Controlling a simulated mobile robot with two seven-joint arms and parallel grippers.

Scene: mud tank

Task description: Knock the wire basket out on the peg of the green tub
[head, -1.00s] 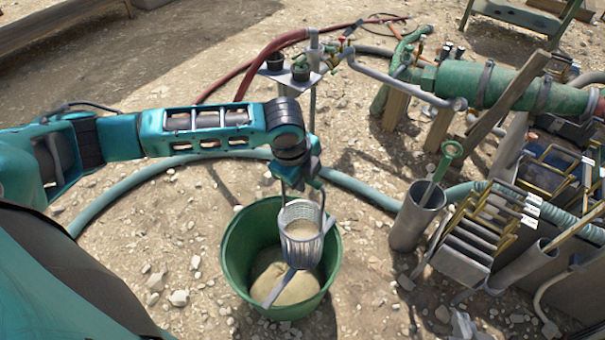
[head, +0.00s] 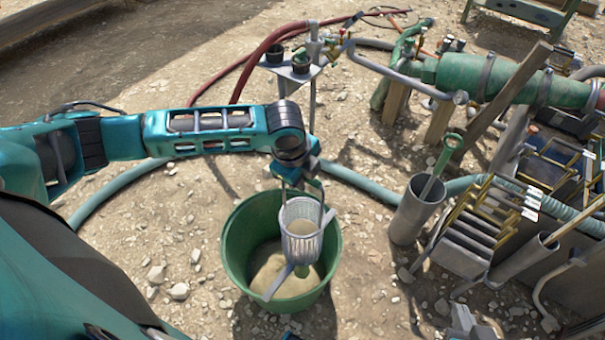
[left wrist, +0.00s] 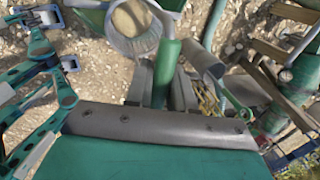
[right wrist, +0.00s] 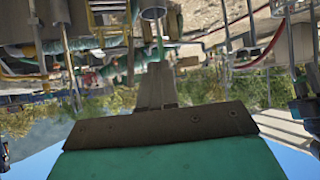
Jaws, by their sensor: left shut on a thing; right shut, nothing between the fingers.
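My left gripper (head: 297,183) is shut on the green handle (left wrist: 168,62) of the wire basket and holds the basket above the green tub. The wire basket (head: 301,232) is a pale mesh cup, its mouth facing up; the left wrist view also shows the basket (left wrist: 130,28). The green tub (head: 236,262) stands on the ground with sand-coloured material inside. My right gripper (right wrist: 155,88) is shut and empty, away from the tub.
A grey tube (head: 410,217) holding a green-handled tool stands right of the tub, with a rack of plates (head: 470,245) beyond. A pale blue hose (head: 115,190) curves behind the tub. A small stand (head: 290,70) is further back. Stony ground left of the tub is clear.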

